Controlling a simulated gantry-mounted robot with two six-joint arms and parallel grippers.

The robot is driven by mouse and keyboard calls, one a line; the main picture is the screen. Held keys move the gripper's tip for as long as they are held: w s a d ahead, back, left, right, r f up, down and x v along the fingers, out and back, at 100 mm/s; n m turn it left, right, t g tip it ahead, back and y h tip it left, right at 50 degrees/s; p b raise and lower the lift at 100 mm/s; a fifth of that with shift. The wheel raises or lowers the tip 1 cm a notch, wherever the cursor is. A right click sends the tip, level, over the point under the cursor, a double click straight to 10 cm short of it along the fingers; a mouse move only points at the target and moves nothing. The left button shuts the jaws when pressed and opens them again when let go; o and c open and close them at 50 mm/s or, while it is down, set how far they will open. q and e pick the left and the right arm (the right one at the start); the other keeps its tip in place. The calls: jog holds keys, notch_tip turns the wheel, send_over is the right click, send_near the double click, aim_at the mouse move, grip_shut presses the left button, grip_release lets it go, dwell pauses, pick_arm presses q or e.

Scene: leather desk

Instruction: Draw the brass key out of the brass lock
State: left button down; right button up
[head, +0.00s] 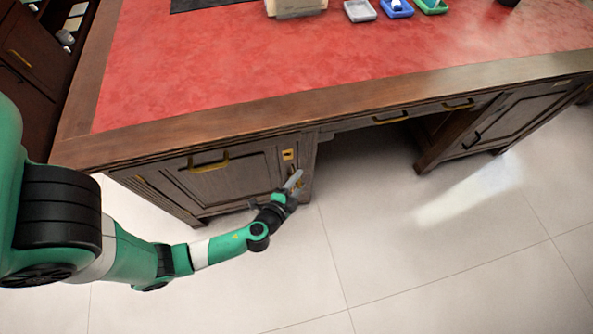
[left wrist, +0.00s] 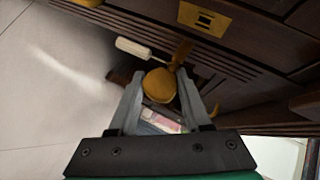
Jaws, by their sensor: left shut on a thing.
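The brass lock (head: 289,154) is a small plate on the front of the left drawer pedestal, near its right edge. In the left wrist view the lock plate (left wrist: 205,18) is at the top, with a dark slot. My left gripper (head: 293,189) is just below and in front of it. In the left wrist view, my left gripper (left wrist: 160,103) is shut on the rounded brass bow of the key (left wrist: 160,85). The key's narrow part points up towards the plate, and its visible end looks clear of the slot. A pale tag (left wrist: 133,48) hangs beside it. My right gripper is out of view.
The wooden desk has a red leather top (head: 300,60) with small coloured trays (head: 396,8) at the back. A brass handle (head: 209,163) is left of the lock. The pale tiled floor (head: 400,260) in front is clear.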

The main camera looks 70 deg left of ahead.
pick_arm(q)
jog(key=shift+s+d+f, duration=0.1)
jog(key=shift+d, duration=1.1)
jog(key=shift+d+f, duration=0.1)
jog(key=shift+d, duration=1.1)
jog(key=w+d+r+m+t+h+p, duration=0.1)
jog(key=w+d+r+m+h+p, duration=0.2)
jog(key=r+p, duration=0.65)
jog(key=w+d+r+m+t+h+p, duration=0.1)
jog(key=w+d+r+m+h+p, duration=0.15)
jog(key=r+p, duration=0.7)
jog(key=w+d+r+m+t+h+p, duration=0.1)
jog(key=w+d+r+m+h+p, duration=0.3)
jog(key=r, duration=1.1)
jog(key=s+r+p, duration=0.2)
jog(key=r+p, duration=0.9)
jog(key=p, duration=0.1)
jog(key=s+a+r+n+p, duration=0.1)
jog(key=s+r+p, duration=0.2)
jog(key=r+p, duration=0.8)
jog(key=s+r+n+p, duration=0.1)
jog(key=s+r+p, duration=0.1)
jog(key=r+p, duration=0.9)
jog(key=y+p, duration=0.1)
jog(key=p, duration=0.2)
jog(key=shift+s+a+r, duration=0.2)
jog(key=shift+s+r, duration=0.05)
